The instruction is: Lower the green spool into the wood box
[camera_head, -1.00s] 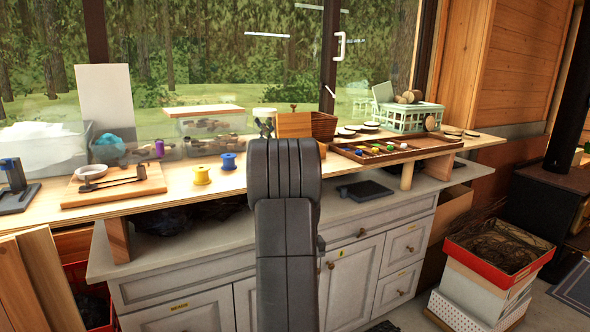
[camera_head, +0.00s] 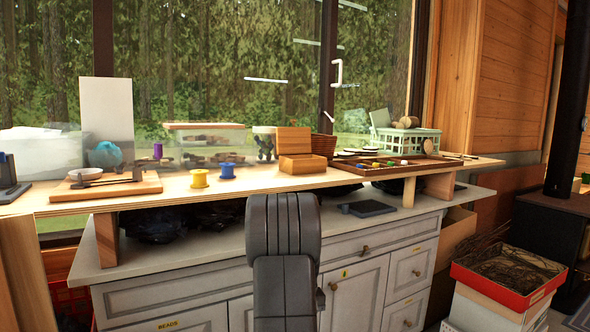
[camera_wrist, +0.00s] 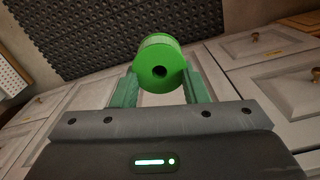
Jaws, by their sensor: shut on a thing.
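The green spool (camera_wrist: 153,50) is held between the fingers of my gripper (camera_wrist: 160,84) in the wrist view, its round end with a dark centre hole facing the camera. My gripper is shut on it. The spool and the gripper do not show in the head view, where only my dark arm is seen. The wood box (camera_head: 303,165) stands on the long wooden worktop with its lid raised at the back. Its inside is hidden from this low angle. The wrist view shows cabinet fronts behind the spool, and no box.
A yellow spool (camera_head: 199,179) and a blue spool (camera_head: 227,170) stand left of the box, with a purple spool (camera_head: 158,151) farther left. A shallow bead tray (camera_head: 376,171) lies to its right. The worktop's front edge (camera_head: 110,205) overhangs a grey counter (camera_head: 180,255).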

